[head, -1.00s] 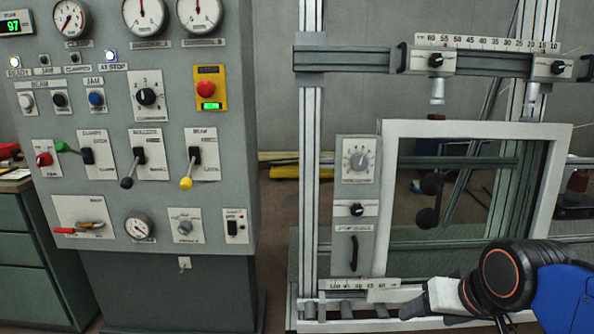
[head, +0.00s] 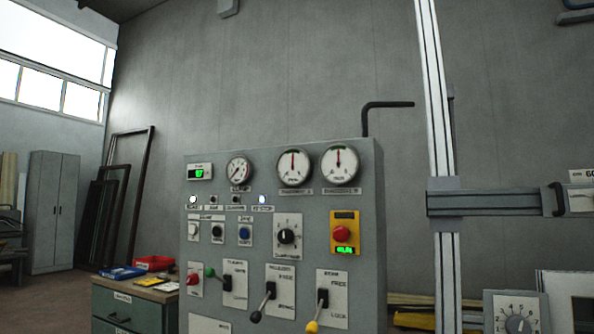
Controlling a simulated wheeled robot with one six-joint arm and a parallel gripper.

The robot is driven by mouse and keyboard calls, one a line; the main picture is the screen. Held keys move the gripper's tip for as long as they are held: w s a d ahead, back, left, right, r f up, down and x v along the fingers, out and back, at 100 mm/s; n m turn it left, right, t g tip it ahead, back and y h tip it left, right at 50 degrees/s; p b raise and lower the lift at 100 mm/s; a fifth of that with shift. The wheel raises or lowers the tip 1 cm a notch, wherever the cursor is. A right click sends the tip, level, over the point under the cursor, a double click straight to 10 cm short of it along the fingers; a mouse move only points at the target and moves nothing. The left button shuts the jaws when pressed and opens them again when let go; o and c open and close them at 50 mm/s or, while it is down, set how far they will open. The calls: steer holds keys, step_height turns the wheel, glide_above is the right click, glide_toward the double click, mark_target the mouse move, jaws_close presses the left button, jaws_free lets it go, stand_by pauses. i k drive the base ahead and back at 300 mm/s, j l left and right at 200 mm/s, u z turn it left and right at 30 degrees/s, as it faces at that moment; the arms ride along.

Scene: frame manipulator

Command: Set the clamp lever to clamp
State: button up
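The clamp lever (head: 211,272) has a green knob and sits on a pale plate on the grey control console, left of two similar levers. Its knob points left and slightly up from the black pivot (head: 227,283). The plate's wording is too small to read surely. My gripper is not in the head view, so its opening is hidden.
A black-knobbed lever (head: 256,316) and a yellow-knobbed lever (head: 312,326) sit right of the clamp lever. A red emergency button (head: 341,234) is above right. A metal frame post (head: 447,270) stands right of the console, and a green cabinet (head: 130,305) stands left.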

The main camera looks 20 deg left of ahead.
mark_target(209, 272)
steer(key=k+u, duration=0.1)
steer(key=u, duration=1.4)
